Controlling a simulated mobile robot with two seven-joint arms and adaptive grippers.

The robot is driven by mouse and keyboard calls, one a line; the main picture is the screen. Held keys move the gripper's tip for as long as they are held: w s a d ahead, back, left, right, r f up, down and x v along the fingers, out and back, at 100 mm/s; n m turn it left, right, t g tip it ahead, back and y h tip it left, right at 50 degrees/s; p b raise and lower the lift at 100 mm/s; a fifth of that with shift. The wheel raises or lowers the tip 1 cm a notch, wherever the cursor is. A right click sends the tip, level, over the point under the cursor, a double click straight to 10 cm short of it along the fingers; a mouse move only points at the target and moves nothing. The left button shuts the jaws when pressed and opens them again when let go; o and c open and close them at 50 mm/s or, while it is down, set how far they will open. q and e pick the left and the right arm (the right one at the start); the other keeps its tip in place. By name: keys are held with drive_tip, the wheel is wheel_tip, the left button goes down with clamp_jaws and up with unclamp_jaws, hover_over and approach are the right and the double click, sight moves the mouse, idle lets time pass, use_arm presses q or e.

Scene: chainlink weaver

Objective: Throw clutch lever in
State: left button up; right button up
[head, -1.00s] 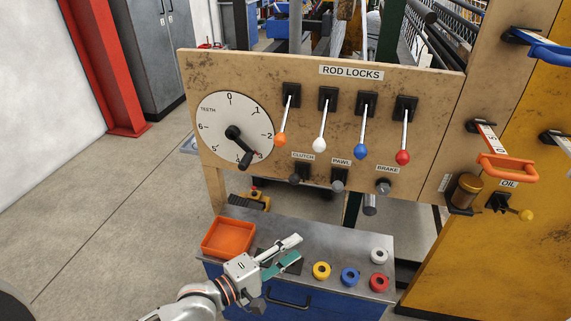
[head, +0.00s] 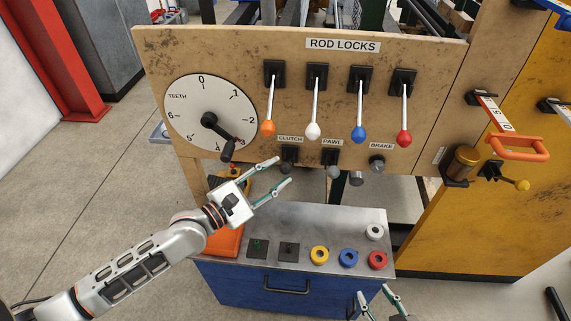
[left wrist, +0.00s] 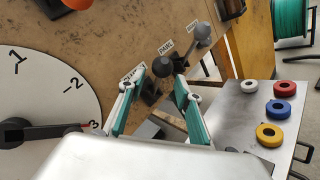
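The clutch lever (head: 288,155) is a short lever with a dark knob on a black mount, under the CLUTCH label at the board's lower edge. My left gripper (head: 283,171) is open, its two green-padded fingers spread at the clutch lever's knob. In the left wrist view a dark round knob (left wrist: 162,67) shows between and just beyond the open fingertips (left wrist: 161,76); I cannot tell whether they touch it. My right gripper (head: 374,292) is open and empty at the bottom edge, in front of the blue cabinet.
The pawl lever (head: 334,170) and brake lever (head: 377,164) sit close to the right. Above hang several rod lock levers, the orange-knobbed one (head: 268,128) nearest. The dial crank (head: 226,150) is left. Below, the grey bench top (head: 330,225) holds coloured rings and an orange tray (head: 224,243).

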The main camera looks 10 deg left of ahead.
sight(286, 166)
use_arm(q)
drive_tip(key=shift+x, duration=2.15)
drive_tip(key=shift+a, duration=0.1)
clamp_jaws()
